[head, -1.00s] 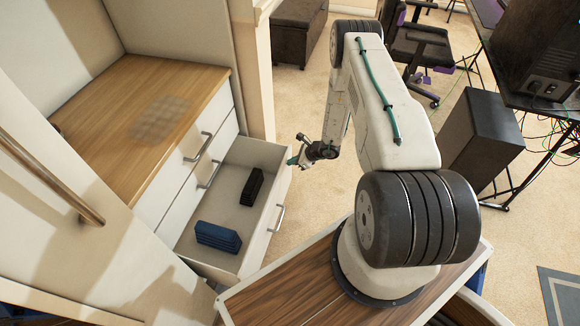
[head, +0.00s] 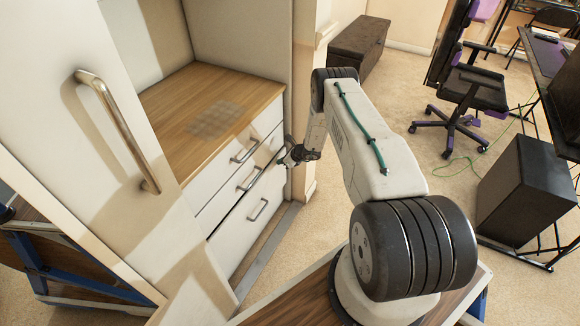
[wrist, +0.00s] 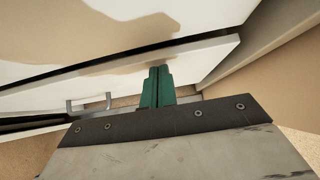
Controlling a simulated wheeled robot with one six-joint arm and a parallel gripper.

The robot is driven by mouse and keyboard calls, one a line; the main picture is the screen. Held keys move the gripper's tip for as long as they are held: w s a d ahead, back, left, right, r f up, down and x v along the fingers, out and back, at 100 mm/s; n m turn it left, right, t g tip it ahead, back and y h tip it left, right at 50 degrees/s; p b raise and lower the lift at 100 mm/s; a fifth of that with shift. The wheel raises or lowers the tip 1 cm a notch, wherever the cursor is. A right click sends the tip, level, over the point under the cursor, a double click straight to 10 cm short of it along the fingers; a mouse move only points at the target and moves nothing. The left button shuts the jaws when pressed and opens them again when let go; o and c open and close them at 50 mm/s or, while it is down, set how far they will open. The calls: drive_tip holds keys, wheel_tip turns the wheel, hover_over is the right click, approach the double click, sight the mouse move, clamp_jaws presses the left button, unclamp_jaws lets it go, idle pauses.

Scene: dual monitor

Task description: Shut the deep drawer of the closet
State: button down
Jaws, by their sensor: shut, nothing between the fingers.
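The deep drawer (head: 243,228) is the lowest white drawer of the closet (head: 225,85), with a metal bar handle (head: 257,210). In the head view its front sits almost in line with the drawers above, and its inside is hidden. In the wrist view a dark gap shows along the top edge of a drawer front (wrist: 205,52), so it looks slightly ajar. My gripper (head: 284,160) is at the right end of the drawer's top edge. Its green fingers (wrist: 157,88) are together and empty, at or very close to the front; contact is unclear.
Two shallower drawers (head: 240,150) sit above, under a wooden top (head: 205,105). A tall closet door with a long handle (head: 118,130) stands open at the left. A closet side post (head: 305,110) is right beside my gripper. Carpet is free to the right, before a black box (head: 527,190).

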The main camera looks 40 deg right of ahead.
drive_tip(key=shift+w+a+r, duration=0.1)
drive_tip(key=shift+w+a, duration=0.15)
drive_tip(key=shift+w, duration=0.2)
drive_tip(key=shift+w+a, duration=0.2)
drive_tip(key=shift+w, duration=0.25)
